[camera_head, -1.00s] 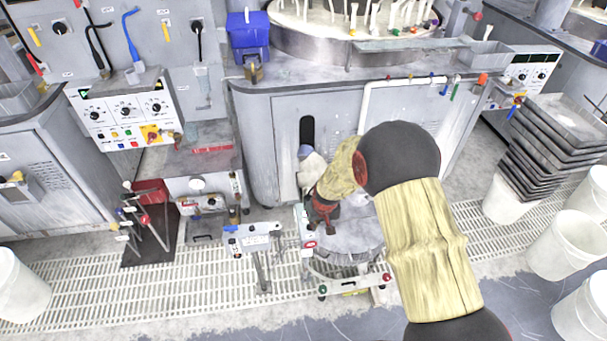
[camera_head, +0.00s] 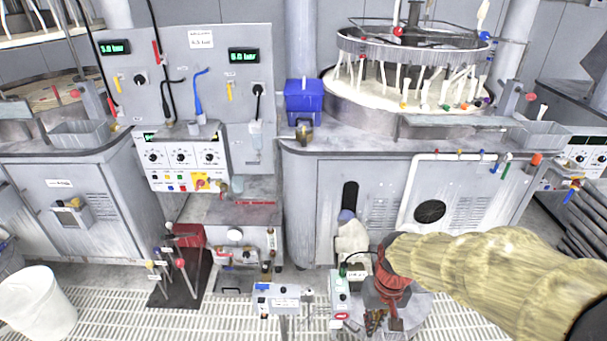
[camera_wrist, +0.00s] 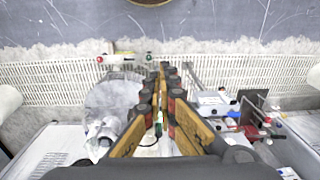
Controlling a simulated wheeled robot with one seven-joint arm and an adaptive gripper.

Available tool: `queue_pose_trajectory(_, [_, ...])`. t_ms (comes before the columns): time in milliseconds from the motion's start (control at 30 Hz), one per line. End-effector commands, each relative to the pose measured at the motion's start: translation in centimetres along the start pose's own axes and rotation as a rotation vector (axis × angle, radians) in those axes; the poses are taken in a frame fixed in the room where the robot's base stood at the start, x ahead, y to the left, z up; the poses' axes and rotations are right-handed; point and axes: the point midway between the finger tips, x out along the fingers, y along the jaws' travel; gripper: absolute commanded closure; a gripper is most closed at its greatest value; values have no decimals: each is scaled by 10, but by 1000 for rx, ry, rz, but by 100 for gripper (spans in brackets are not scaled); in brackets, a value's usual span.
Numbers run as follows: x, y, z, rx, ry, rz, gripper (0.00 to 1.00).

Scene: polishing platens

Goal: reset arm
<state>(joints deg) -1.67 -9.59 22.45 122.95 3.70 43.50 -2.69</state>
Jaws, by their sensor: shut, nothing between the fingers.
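My gripper (camera_head: 385,322) hangs at the lower right of the head view, at the end of my cloth-covered arm. It points down over a round grey metal stand (camera_head: 415,312). In the wrist view my gripper (camera_wrist: 165,68) shows its two fingers with their tips together and nothing between them. The round stand also shows in the wrist view (camera_wrist: 112,96), to the left of the fingers. I cannot tell the height between the fingertips and the stand.
A small instrument box (camera_head: 340,297) stands just left of my gripper. The polishing machine cabinet (camera_head: 385,195) is behind it, with a blue bin (camera_head: 303,102) on top. A rack of coloured-handled tools (camera_head: 180,275) and a white bucket (camera_head: 38,302) are at left.

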Motion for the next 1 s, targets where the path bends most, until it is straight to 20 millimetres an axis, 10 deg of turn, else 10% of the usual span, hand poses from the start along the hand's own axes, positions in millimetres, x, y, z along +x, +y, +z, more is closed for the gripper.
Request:
queue_pose_trajectory(300, [-112, 9, 80, 18, 190, 36, 100])
queue_pose_trajectory(600, [-182, 11, 105, 16, 438, 50, 100])
queue_pose_trajectory(1000, [-194, 11, 106, 18, 480, 51, 100])
